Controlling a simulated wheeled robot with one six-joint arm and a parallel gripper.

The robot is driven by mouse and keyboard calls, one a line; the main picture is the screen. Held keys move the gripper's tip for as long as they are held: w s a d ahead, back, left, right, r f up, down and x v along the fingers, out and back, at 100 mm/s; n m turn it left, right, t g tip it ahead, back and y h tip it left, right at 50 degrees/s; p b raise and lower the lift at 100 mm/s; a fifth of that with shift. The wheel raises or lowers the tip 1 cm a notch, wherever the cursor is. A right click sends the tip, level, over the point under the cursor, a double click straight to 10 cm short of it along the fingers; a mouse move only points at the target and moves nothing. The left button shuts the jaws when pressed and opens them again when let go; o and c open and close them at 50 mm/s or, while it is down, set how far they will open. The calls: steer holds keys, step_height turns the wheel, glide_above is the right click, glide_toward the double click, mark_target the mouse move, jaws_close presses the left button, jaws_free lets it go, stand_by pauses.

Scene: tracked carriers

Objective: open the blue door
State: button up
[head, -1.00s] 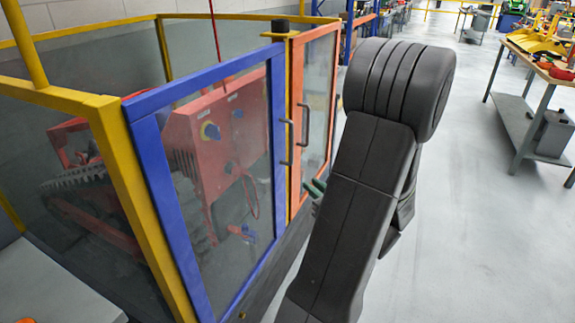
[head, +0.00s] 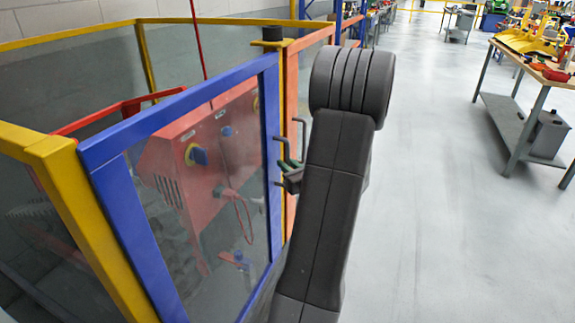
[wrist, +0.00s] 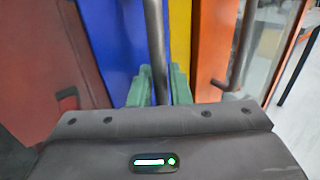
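The blue door (head: 122,132) is a blue frame with a clear panel, hinged side unclear, set in a yellow-framed enclosure. It looks closed against the yellow post at its right. Its grey bar handle (wrist: 155,40) stands upright in the wrist view, in front of the blue frame. My gripper (wrist: 161,84) has green fingers, one on each side of the bar, with narrow gaps showing. The fingers look open around the handle; contact is hard to judge. In the head view my gripper (head: 293,176) is partly hidden behind my arm, close to the handle.
An orange-framed panel (wrist: 215,45) with its own grey handle (wrist: 244,45) stands just right of the yellow post. A red machine (head: 185,150) is inside the enclosure. Open grey floor (head: 430,200) lies to the right, with a workbench (head: 525,125) beyond.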

steer(key=shift+w+a, duration=0.1)
steer(key=shift+c, duration=0.5)
jaws_close()
